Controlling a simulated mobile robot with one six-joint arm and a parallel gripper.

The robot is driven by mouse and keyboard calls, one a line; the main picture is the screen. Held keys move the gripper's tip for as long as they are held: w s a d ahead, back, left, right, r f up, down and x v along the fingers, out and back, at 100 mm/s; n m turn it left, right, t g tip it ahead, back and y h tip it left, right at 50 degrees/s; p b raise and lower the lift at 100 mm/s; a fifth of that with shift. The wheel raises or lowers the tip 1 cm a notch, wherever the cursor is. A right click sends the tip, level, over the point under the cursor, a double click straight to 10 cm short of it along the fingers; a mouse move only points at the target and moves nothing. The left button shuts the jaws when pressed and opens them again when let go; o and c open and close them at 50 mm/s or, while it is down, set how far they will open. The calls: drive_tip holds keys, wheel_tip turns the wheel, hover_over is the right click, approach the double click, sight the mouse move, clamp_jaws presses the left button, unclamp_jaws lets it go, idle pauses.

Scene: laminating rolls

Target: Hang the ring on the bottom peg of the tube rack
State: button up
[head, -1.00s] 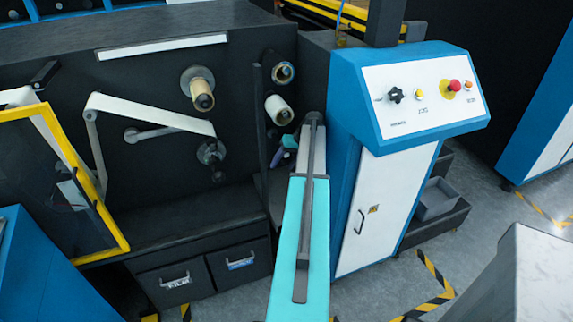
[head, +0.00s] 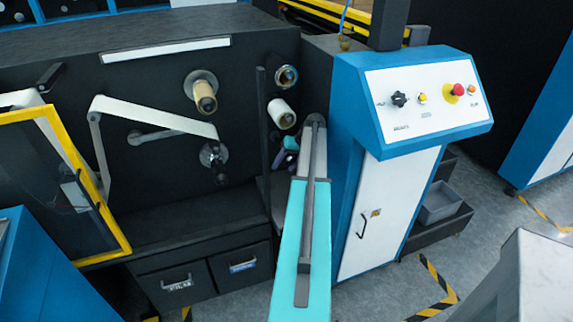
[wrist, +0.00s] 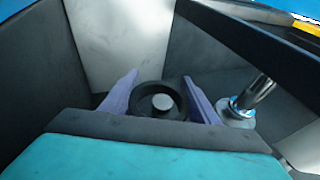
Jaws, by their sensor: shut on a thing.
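My gripper (wrist: 161,98) has two purple fingers and is shut on a dark ring (wrist: 146,93), one finger on each side of it. A pale round disc (wrist: 163,102) shows inside the ring's opening; I cannot tell whether it is a peg end that the ring surrounds. In the head view my gripper (head: 284,152) is low beside the tube rack's dark post (head: 262,130), mostly hidden by my arm. Above it, the rack carries a white tube (head: 281,113) and a roll with a blue core (head: 286,76). The bottom peg and the ring cannot be made out there.
A shiny metal peg (wrist: 258,92) with a round base stands right of my fingers in the wrist view. The blue control cabinet (head: 345,150) is close to the right of my arm. The machine's spindle with a brownish roll (head: 203,93) is to the left.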

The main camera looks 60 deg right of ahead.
drive_tip(key=o, duration=1.1)
drive_tip(key=shift+o, duration=0.2)
drive_tip(key=shift+r, duration=0.1)
